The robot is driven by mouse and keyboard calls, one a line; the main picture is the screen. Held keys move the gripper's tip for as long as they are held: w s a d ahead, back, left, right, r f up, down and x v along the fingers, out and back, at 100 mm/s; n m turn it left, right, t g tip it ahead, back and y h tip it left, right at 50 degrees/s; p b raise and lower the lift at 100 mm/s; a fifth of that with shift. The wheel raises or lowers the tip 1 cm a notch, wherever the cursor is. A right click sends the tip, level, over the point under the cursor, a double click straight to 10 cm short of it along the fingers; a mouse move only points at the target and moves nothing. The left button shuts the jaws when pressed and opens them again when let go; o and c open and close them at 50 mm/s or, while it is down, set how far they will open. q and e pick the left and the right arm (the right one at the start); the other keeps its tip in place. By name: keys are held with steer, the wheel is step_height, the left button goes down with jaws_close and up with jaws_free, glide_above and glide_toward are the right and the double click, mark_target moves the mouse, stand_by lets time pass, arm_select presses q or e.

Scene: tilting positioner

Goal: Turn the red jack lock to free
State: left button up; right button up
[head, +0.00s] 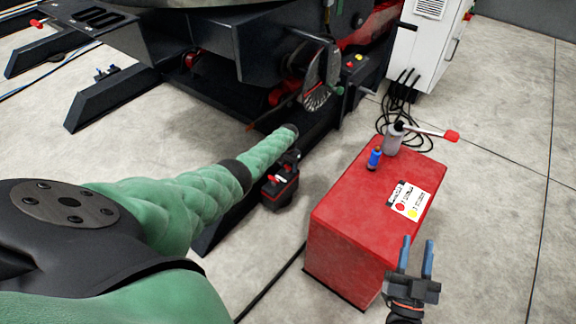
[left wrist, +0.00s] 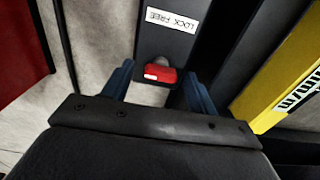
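In the left wrist view a short red jack lock (left wrist: 162,76) sits on a black panel below a white label (left wrist: 172,19) reading LOCK FREE, upside down. The lock lies crosswise, with a white mark near its left end. My left gripper (left wrist: 159,82) is open, with one blue finger on each side of the lock and a visible gap to each. I cannot tell how deep the fingertips reach. My right gripper (head: 417,257) is open and empty, in front of the red chest.
The red chest (head: 345,225) bears a bottle (head: 394,138), a blue item (head: 375,158) and a label card. A dark machine (head: 200,50) fills the back. A white cabinet (head: 425,45) with cables stands behind the chest. A yellow panel (left wrist: 285,85) is close right of my left gripper.

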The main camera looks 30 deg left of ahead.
mark_target(288, 166)
arm_select(q)
steer(key=shift+r, duration=0.15)
step_height(288, 166, up, 3)
steer(key=shift+r+p, duration=0.1)
steer(key=shift+p, duration=0.75)
step_height(288, 166, up, 4)
steer(key=shift+p, duration=0.7)
steer(key=shift+r, duration=0.15)
arm_select(e)
steer(key=s+f+g, duration=0.3)
steer(key=f+g, duration=0.1)
steer(key=f, duration=0.7)
steer(key=s+f+g+h, duration=0.1)
steer(key=s+f+g, duration=0.2)
steer(key=f, duration=0.8)
steer(key=s+f+g+h, duration=0.1)
steer(key=f+g, duration=0.4)
steer(key=f, duration=0.6)
steer(key=shift+s+f, duration=0.2)
steer(key=shift+s, duration=0.7)
steer(key=shift+a, duration=0.1)
